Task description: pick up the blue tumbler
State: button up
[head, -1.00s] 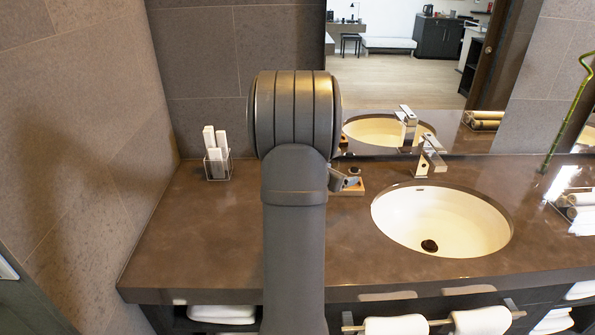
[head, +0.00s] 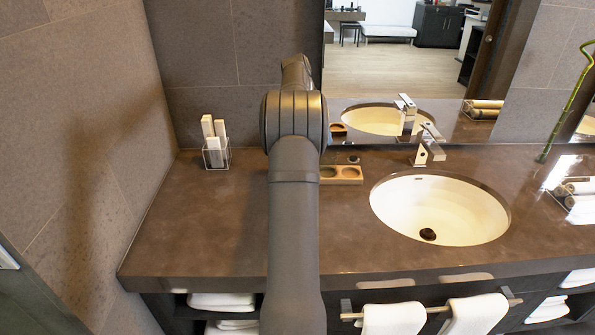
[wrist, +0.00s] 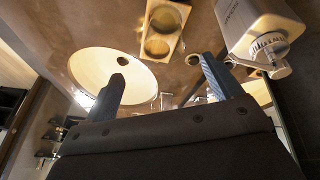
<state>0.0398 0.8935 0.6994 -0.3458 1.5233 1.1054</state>
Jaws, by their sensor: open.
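I cannot make out a blue tumbler in either view; my arm hides part of the counter in the head view. My gripper (wrist: 162,74) shows in the wrist view with its two blue-grey fingers apart and nothing between them. Beyond the fingers lies a wooden tray (wrist: 180,33) with two round recesses, which look empty. The same tray (head: 341,181) is just right of my arm in the head view, where the gripper itself is hidden behind the arm.
A pale pump bottle (wrist: 250,22) is at the wrist view's upper right. The sink (head: 440,205) and faucet (head: 428,146) are right of the tray. A clear holder (head: 216,157) with white items stands at the back left. The counter's left part is bare.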

jog(key=w+a+r+m+y, duration=0.25)
jog(key=a+m+y, duration=0.2)
jog(key=a, duration=0.25)
jog(key=shift+m+h, duration=0.25)
jog(key=f, duration=0.7)
jog(key=s+f, duration=0.1)
jog(key=f, duration=0.3)
jog(key=shift+f, duration=0.1)
jog(key=shift+s+d+f, duration=0.1)
jog(key=shift+s+f, duration=0.1)
jog(key=shift+f, duration=1.2)
jog(key=shift+s+d+f, duration=0.1)
jog(key=shift+s+f, duration=0.1)
jog(key=shift+f, duration=1.15)
